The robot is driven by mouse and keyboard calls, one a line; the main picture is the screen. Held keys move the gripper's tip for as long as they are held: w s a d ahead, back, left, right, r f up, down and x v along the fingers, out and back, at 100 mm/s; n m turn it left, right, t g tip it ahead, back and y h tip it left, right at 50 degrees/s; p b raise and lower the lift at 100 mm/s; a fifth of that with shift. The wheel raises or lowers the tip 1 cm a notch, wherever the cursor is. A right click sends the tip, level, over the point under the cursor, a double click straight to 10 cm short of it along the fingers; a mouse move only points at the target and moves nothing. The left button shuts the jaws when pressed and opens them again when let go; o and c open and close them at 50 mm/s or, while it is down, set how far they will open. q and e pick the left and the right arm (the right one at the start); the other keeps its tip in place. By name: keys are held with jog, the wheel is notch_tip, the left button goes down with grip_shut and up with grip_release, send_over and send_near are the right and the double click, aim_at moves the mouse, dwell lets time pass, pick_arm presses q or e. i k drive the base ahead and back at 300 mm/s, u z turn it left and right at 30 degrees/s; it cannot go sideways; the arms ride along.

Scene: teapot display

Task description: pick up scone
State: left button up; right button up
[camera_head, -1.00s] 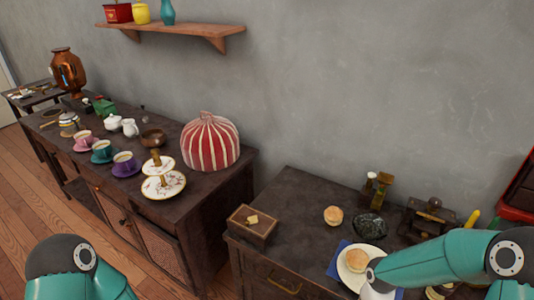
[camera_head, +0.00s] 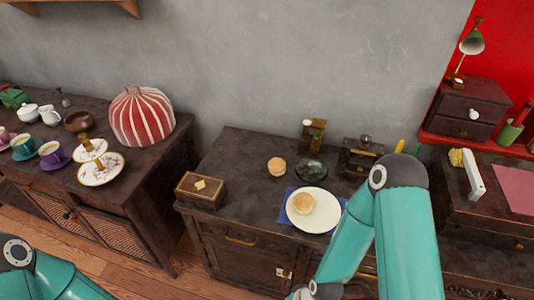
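One scone (camera_head: 304,203) lies on a white plate (camera_head: 322,219) that rests on a blue napkin (camera_head: 289,214) on the dark cabinet top. A second round, scone-like bun (camera_head: 277,166) sits directly on the cabinet top behind the plate. My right arm reaches in from the right, in front of the cabinet and below the plate; its gripper is not clearly visible at the bottom edge. My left arm shows at the lower left, and its gripper is out of the picture. Neither arm visibly touches a scone.
A wooden box (camera_head: 200,190) stands at the cabinet's left corner. A dark stone bowl (camera_head: 311,170) and a dark wooden device (camera_head: 361,155) stand behind the plate. A striped tea cosy (camera_head: 141,116) and tiered stand (camera_head: 101,169) occupy the left sideboard. The cabinet's middle left is clear.

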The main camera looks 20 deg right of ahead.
aim_at(276, 166)
jog(key=u, duration=1.4)
jog(key=i, duration=0.15)
jog(key=z, duration=2.9)
jog(key=k, duration=0.85)
jog(key=u, duration=0.85)
jog(key=i, duration=1)
jog(key=u, duration=0.15)
